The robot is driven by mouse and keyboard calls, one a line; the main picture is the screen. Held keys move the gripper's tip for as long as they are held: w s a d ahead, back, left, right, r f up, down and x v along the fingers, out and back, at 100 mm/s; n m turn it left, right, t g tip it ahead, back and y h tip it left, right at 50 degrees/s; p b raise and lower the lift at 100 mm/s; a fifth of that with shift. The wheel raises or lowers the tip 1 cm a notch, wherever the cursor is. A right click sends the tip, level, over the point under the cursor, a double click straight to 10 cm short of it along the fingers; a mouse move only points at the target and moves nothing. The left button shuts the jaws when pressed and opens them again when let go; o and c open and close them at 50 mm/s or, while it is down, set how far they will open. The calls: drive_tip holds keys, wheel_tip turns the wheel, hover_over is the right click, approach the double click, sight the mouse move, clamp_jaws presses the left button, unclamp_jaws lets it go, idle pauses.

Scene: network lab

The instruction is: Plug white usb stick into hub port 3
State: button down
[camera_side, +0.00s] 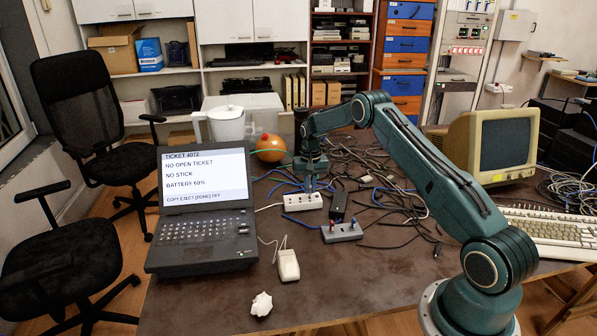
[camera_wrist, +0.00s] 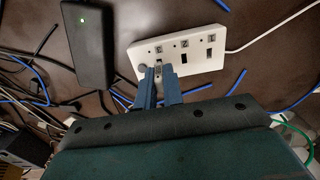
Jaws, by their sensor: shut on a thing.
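The white hub (camera_wrist: 205,63) lies on the table with a row of numbered ports; in the side view it shows (camera_side: 303,202) behind the grey block. My gripper (camera_wrist: 160,78) is over the hub's left end in the wrist view, its blue fingers shut on a small pale piece, the white usb stick (camera_wrist: 158,69). The two ports to the right look empty. In the side view my gripper (camera_side: 310,185) points down at the hub.
A grey block (camera_side: 342,232) holding small coloured sticks stands in front of the hub. A black box (camera_wrist: 88,45) with a green light lies beside it. Loose cables surround both. The laptop (camera_side: 203,208) screen reads "NO STICK". A white mouse (camera_side: 288,265) lies nearer.

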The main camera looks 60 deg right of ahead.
drive_tip(key=shift+f, duration=0.75)
idle(1.3)
drive_tip(key=c, duration=1.5)
unclamp_jaws()
drive_tip(key=shift+o, duration=0.2)
drive_tip(key=shift+r, duration=0.1)
wheel_tip(320, 180, up, 14)
drive_tip(key=shift+f, duration=0.2)
